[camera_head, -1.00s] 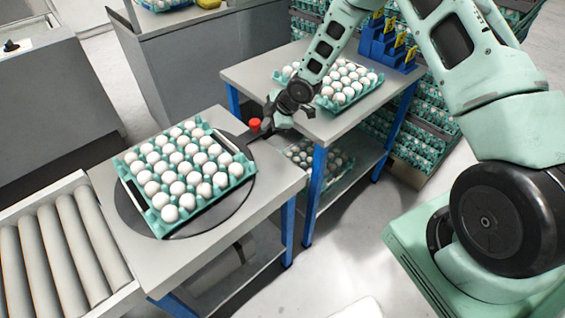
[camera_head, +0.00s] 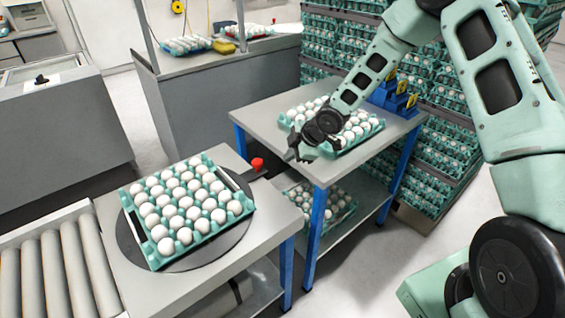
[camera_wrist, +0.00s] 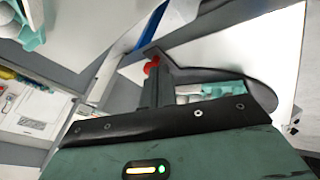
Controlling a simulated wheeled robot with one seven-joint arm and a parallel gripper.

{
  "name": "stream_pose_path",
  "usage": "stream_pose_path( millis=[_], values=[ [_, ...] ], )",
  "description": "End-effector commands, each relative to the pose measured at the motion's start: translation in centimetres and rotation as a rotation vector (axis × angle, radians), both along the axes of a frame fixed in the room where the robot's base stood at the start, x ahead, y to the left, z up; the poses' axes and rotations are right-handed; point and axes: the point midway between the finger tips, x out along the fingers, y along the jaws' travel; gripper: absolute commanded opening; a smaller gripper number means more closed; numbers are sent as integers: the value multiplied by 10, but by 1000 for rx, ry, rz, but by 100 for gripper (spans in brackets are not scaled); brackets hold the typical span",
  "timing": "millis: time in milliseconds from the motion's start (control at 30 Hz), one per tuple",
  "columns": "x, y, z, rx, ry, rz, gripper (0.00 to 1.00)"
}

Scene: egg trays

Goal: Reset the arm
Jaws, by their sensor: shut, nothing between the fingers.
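My gripper (camera_head: 293,153) is shut and empty. In the head view it hangs in the air in front of the back table, beside the gap between the two tables. In the wrist view its dark fingers (camera_wrist: 156,80) point up the picture, with a red button (camera_wrist: 152,66) behind their tips. A teal tray (camera_head: 155,257) full of white eggs lies on the round dark turntable (camera_head: 128,240) to the left of the gripper. A second egg tray (camera_head: 349,148) sits on the back table, partly hidden by my arm.
The red button (camera_head: 257,163) stands at the front table's right edge. A roller conveyor (camera_head: 60,265) meets that table on the left. Blue holders (camera_head: 392,97) stand at the back table's far right. Tall stacks of egg trays (camera_head: 440,150) rise behind it.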

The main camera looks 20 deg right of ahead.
Motion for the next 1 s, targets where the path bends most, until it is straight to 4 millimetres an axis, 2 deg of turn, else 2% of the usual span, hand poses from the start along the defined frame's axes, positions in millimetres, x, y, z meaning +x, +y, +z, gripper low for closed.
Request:
stream_pose_path(
  millis=[100, 200, 467, 567, 667, 767, 867, 1000],
  values=[
    [-4, -11, 17, 0, -1, -3, 0],
    [-7, -16, 24, 0, 1, -2, 0],
    [-9, -20, 31, -1, 1, 1, 0],
    [-12, -14, 35, -6, 11, -2, 0],
    [-26, 6, 49, -23, 55, -30, 0],
    [-56, 36, 71, -51, 131, -91, 0],
    [-100, 68, 97, -83, 220, -182, 0],
    [-172, 100, 131, -115, 331, -330, 0]
  ],
)
